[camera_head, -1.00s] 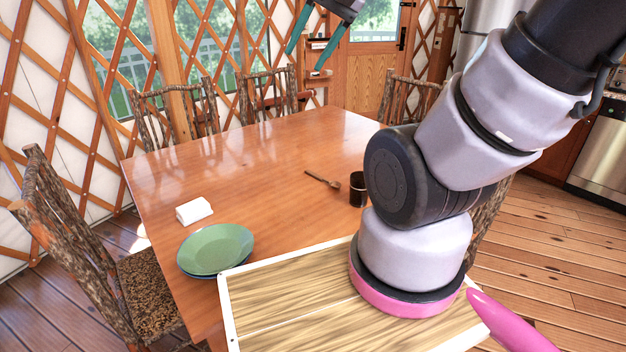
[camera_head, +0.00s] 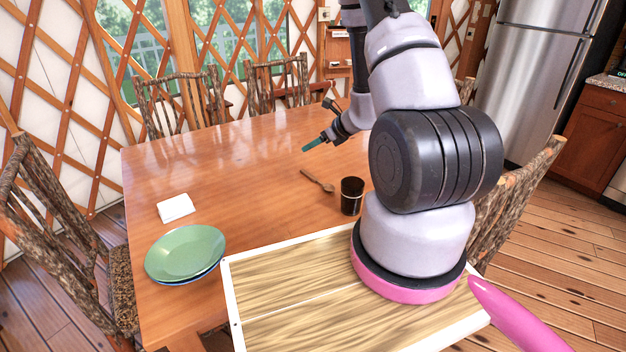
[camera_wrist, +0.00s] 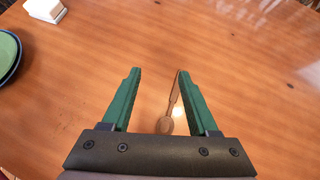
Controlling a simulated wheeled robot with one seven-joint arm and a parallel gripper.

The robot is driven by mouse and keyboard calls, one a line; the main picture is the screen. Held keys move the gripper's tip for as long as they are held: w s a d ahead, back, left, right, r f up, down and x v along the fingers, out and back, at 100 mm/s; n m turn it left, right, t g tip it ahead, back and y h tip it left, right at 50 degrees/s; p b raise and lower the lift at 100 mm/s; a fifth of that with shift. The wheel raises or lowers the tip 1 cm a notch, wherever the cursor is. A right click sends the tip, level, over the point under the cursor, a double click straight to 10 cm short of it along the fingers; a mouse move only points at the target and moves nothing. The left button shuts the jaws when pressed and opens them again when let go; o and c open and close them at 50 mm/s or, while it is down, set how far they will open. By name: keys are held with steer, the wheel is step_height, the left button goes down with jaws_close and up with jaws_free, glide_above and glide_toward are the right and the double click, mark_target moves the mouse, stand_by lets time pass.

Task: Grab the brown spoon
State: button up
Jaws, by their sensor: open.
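The brown spoon (camera_head: 317,181) lies flat on the wooden table, just left of a dark cup. In the wrist view the spoon (camera_wrist: 167,124) shows between my finger tips and the palm, nearer the right finger, with its round bowl close to the palm. My gripper (camera_head: 307,147) is open and empty, above the table and behind the spoon in the head view. Its two green fingers are spread wide in the wrist view (camera_wrist: 157,72). In the head view one finger shows clearly; the other is mostly hidden.
The dark cup (camera_head: 351,196) stands beside the spoon. A green plate (camera_head: 184,252) on a blue one and a white block or napkin (camera_head: 175,208) are at the left of the table (camera_head: 240,165). Rustic chairs (camera_head: 180,103) surround it.

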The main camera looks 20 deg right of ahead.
mark_target(313, 177)
steer(key=d+f+m+h, duration=0.1)
steer(key=f, duration=0.3)
steer(key=d+f+m, duration=0.1)
steer(key=d+f, duration=0.1)
steer(key=f, duration=0.1)
steer(key=w+d+f+m+h, duration=0.1)
steer(key=f, duration=0.3)
steer(key=shift+w+d+f+h, duration=0.1)
steer(key=shift+d+f+h, duration=0.2)
steer(key=shift+f, duration=0.05)
steer(key=shift+a+x, duration=0.15)
steer(key=shift+x, duration=1.4)
steer(key=shift+a+x, duration=0.15)
steer(key=shift+x, duration=1.4)
steer(key=shift+c, duration=0.3)
jaws_close()
